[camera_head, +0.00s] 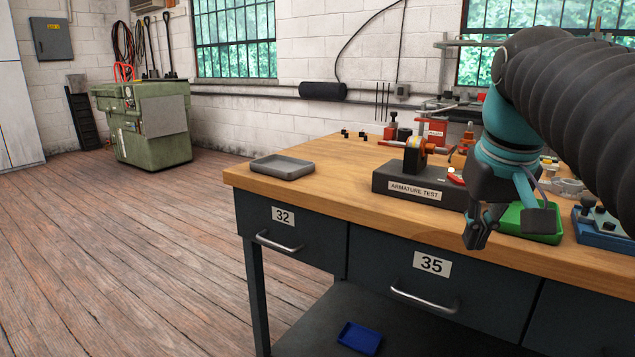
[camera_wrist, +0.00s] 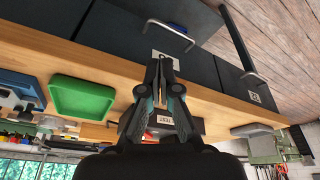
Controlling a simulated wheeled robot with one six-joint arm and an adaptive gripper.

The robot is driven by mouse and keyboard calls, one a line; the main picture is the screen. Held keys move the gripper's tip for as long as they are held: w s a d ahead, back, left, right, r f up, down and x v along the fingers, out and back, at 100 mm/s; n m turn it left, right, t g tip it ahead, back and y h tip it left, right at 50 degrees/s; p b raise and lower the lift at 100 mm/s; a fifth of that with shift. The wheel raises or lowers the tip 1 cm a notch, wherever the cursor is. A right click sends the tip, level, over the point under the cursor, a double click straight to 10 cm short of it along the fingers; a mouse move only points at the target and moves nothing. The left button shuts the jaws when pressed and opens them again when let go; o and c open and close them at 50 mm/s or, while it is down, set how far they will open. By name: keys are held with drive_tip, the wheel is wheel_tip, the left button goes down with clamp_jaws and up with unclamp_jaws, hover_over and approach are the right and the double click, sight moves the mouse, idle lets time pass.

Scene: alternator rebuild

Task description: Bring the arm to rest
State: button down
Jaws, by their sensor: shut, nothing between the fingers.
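My gripper (camera_head: 480,236) hangs in front of the workbench's front edge in the head view, with the teal wrist and the dark ribbed arm reaching in from the upper right. In the wrist view, my gripper (camera_wrist: 160,66) has its fingers together and nothing between them. The fingers point toward the drawer fronts. The dark armature test block (camera_head: 420,187) stands on the bench just behind and left of the gripper, partly covered by it. In the wrist view the block (camera_wrist: 190,127) shows behind the fingers.
The workbench (camera_head: 335,200) holds a grey tray (camera_head: 282,167), a green tray (camera_head: 530,222) and a blue fixture (camera_head: 603,227). Drawers 32 (camera_head: 290,228) and 35 (camera_head: 430,285) are shut. A blue bin (camera_head: 359,338) lies on the lower shelf. The wooden floor at left is clear.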

drive_tip(key=s+a+f, duration=0.2)
drive_tip(key=s+f, duration=0.1)
drive_tip(key=f, duration=0.4)
drive_tip(key=s+a+f+t, duration=0.1)
drive_tip(key=s+a+f, duration=0.1)
drive_tip(key=f, duration=0.5)
drive_tip(key=s+a+f+t, duration=0.1)
drive_tip(key=s+a+f, duration=0.1)
drive_tip(key=s+f, duration=0.3)
drive_tip(key=shift+f+n, duration=0.3)
drive_tip(key=shift+f, duration=0.8)
